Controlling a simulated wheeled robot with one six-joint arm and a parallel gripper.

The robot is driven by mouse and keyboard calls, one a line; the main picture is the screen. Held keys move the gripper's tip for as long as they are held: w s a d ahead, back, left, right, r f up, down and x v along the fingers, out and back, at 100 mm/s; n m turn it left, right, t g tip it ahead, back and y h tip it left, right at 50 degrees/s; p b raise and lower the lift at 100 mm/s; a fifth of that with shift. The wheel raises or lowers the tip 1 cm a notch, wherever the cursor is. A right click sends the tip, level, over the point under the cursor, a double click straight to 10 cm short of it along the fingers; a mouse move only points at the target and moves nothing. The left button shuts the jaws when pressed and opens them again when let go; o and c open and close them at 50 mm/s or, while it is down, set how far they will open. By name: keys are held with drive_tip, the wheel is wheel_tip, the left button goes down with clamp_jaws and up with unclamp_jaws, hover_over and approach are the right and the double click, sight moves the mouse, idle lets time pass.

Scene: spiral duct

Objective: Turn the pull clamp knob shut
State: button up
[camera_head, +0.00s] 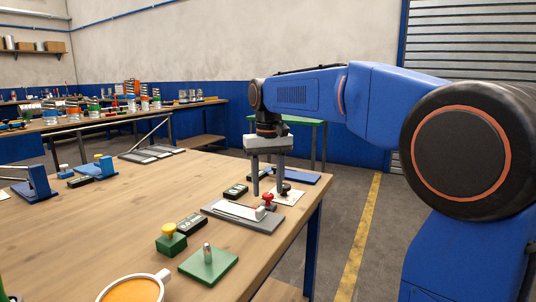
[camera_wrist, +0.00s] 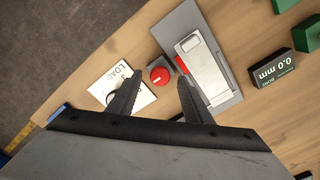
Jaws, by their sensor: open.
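A round red knob (camera_head: 268,197) stands on a small base beside the grey clamp plate, near the right end of the table. In the wrist view the red knob (camera_wrist: 160,75) lies between the tips of my two fingers. My gripper (camera_head: 269,191) is open and points down at it, with a gap on each side. I cannot tell whether the fingertips are level with the knob. The grey plate (camera_wrist: 228,98) carries a pale metal bar (camera_wrist: 200,62) with a red end piece (camera_wrist: 181,64) close to the knob.
A white LOAD card (camera_wrist: 140,97) with a dark knob (camera_head: 286,187) lies close by, partly behind a finger. A green block with a yellow knob (camera_head: 170,238), a green plate with a metal pin (camera_head: 208,265) and a 0.0 mm display (camera_wrist: 273,74) stand near. The table edge is close.

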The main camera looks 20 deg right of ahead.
sight(268, 194)
wheel_tip(268, 194, up, 16)
idle(0.5)
